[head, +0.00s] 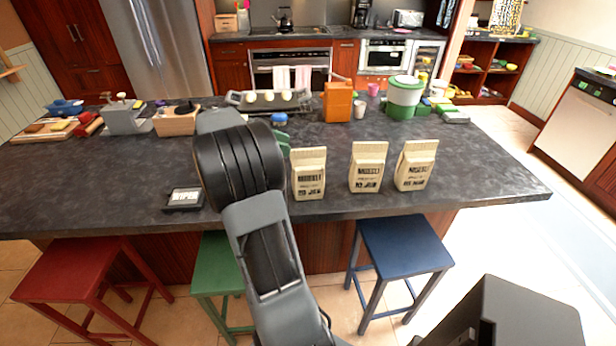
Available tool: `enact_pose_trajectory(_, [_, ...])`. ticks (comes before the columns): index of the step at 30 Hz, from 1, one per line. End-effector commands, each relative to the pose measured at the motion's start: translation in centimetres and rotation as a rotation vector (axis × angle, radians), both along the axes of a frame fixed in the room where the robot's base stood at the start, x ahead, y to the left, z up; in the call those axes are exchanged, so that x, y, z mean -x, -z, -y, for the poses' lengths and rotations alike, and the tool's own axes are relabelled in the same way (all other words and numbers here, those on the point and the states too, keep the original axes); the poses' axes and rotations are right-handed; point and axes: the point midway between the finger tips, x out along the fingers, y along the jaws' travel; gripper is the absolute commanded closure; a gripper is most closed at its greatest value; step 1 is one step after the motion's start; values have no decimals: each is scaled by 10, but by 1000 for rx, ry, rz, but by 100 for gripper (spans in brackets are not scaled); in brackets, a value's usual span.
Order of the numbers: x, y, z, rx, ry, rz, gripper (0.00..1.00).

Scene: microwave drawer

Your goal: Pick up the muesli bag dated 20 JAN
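Three upright cream paper muesli bags stand in a row near the front edge of the dark island counter (480,190): a left bag (308,172), a middle bag (367,166) and a right bag (416,165). Each has black print with a date line low on its front. The middle date looks like 20 JAN, but the print is too small to be sure; the other dates are not clearly readable. My arm reaches up over the counter left of the bags. My gripper does not show; the arm links hide that area.
A black box marked WIPER (184,199) lies left of my arm. An orange container (338,101), a white-and-green pot (404,92) and a rack with white eggs (268,98) stand behind. Red (75,268), green (215,263) and blue (405,245) stools line the front. Counter right of the bags is clear.

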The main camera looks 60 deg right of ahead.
Motion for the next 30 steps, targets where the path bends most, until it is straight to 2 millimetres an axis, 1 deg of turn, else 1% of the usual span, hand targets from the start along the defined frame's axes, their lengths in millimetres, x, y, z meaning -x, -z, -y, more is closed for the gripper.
enact_pose_trajectory(1, [4, 1, 3, -1, 1, -1, 61])
enact_pose_trajectory(8, [13, 5, 10, -2, 1, 1, 61])
enact_pose_trajectory(14, [33, 10, 27, -4, 1, -1, 61])
enact_pose_trajectory(18, [43, 18, 35, -3, 0, 0, 61])
enact_pose_trajectory(22, [47, 20, 38, -2, -1, 1, 61])
enact_pose_trajectory(28, [47, 21, 38, -1, -2, 1, 61])
enact_pose_trajectory(29, [47, 21, 38, -2, -1, 1, 62])
enact_pose_trajectory(30, [47, 21, 38, -2, -1, 2, 65])
